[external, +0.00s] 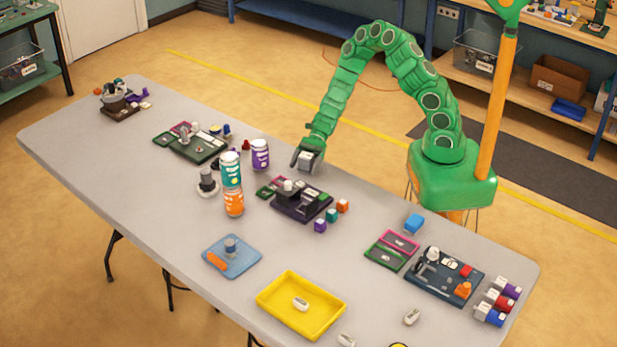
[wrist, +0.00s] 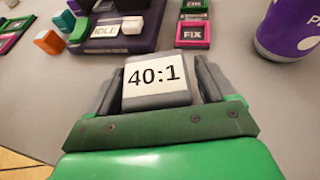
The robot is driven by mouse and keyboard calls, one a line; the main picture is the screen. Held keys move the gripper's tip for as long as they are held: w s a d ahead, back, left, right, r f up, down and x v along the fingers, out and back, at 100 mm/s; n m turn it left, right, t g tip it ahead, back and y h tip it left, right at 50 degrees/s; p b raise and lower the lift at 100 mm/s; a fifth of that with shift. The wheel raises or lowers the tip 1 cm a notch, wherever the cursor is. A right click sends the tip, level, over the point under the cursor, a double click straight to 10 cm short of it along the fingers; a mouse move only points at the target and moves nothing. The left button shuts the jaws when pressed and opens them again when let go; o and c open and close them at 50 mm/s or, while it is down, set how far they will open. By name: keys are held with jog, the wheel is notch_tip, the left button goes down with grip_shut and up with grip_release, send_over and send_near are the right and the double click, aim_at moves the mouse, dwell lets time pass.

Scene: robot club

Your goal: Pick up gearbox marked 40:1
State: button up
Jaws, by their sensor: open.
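The gearbox marked 40:1 (wrist: 155,75) is a grey block with a white label, in the middle of the wrist view. My gripper (wrist: 157,88) is open, with one dark finger on each side of the gearbox. In the external view my gripper (external: 308,160) is low at the table's far edge, beside the dark purple board, and the grey gearbox shows between its fingers. I cannot tell whether the fingers touch it. Its lower part is hidden by my gripper in the wrist view.
A dark purple board (external: 290,208) with small label trays lies close by, with coloured cubes beside it. A purple can (external: 260,154) stands to the left, near a teal can (external: 231,168) stacked on an orange can (external: 234,202). A yellow tray (external: 277,318) lies nearer the front.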

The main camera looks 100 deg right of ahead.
jog(key=shift+w+a+f, duration=0.1)
jog(key=shift+a, duration=0.1)
jog(key=c, duration=1.2)
